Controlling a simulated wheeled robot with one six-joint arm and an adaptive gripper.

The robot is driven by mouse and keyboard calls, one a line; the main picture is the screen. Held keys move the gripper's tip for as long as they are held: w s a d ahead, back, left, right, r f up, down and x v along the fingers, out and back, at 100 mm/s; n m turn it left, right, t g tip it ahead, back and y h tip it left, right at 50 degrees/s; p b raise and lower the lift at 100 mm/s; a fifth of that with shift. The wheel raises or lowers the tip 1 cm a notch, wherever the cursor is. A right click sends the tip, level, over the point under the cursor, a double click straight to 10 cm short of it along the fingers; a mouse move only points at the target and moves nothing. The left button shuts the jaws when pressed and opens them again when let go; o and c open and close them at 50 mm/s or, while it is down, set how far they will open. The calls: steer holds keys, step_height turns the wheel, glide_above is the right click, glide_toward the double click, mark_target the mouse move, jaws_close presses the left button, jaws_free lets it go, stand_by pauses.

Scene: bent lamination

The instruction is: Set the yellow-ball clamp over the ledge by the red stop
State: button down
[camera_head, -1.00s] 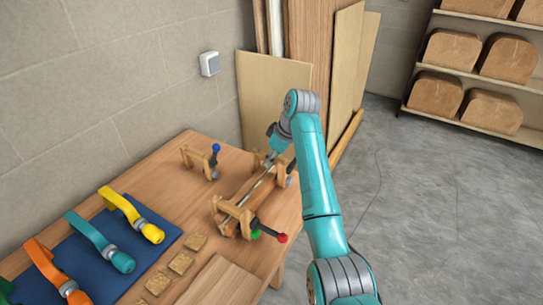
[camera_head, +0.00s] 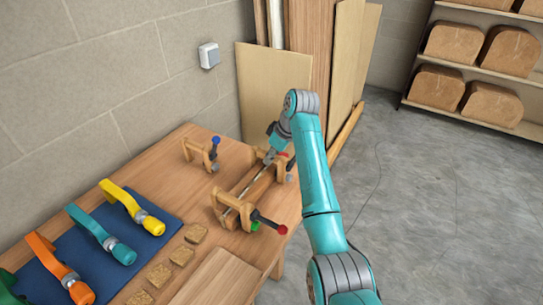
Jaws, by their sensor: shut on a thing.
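My gripper (camera_head: 269,156) is small and partly hidden by my own wrist at the far end of the wooden form on the table. It is shut on what looks like a wooden clamp (camera_head: 279,171) there. Its grip and the contact with the ledge are too small to tell. No yellow ball can be made out. A small red spot (camera_head: 283,154) shows beside my wrist, possibly the red stop.
A clamp with a blue ball (camera_head: 216,139) stands at the back of the table. A blue mat (camera_head: 172,222) at the left holds several colored-handled clamps. Small wooden blocks (camera_head: 182,255) and a board (camera_head: 222,278) lie in front. Panels (camera_head: 285,90) lean behind the table.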

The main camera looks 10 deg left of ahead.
steer(key=shift+f, duration=0.25)
stand_by(0.7)
steer(key=c, duration=0.9)
jaws_free()
steer(key=shift+c, duration=0.2)
steer(key=v, duration=1.2)
